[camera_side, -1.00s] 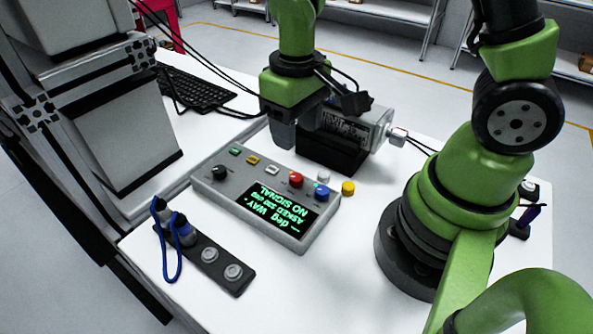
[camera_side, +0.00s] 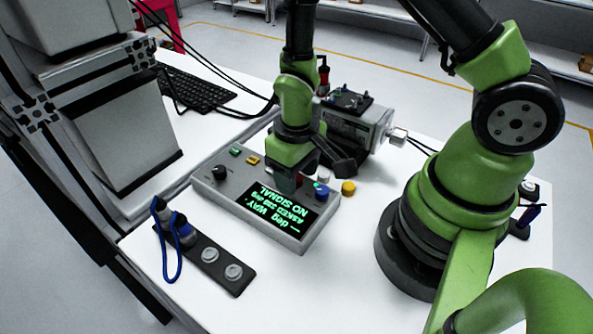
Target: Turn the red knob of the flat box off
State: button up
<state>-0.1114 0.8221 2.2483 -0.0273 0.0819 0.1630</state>
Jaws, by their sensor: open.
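The flat grey box (camera_side: 216,186) lies on the white table with its lit display (camera_side: 275,209) reading "NO SIGNAL". My gripper (camera_side: 292,182) points down over the box, just above the display's corner, where the red knob is. The blue knob (camera_side: 321,192) sits close to the right of my gripper, and the black knob (camera_side: 219,172) is at the box's left.
A yellow button (camera_side: 348,188) stands beside the box. The grey servo unit (camera_side: 360,128) is close behind my gripper, with cables to its right. A black strip (camera_side: 222,265) with blue-corded connectors lies in front. A keyboard (camera_side: 195,88) is at the back left.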

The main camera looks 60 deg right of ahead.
jog(key=c, duration=0.9)
jog(key=shift+c, duration=0.2)
jog(key=n, duration=0.5)
jog(key=shift+n, duration=0.3)
jog(key=n, duration=0.6)
jog(key=o, duration=0.9)
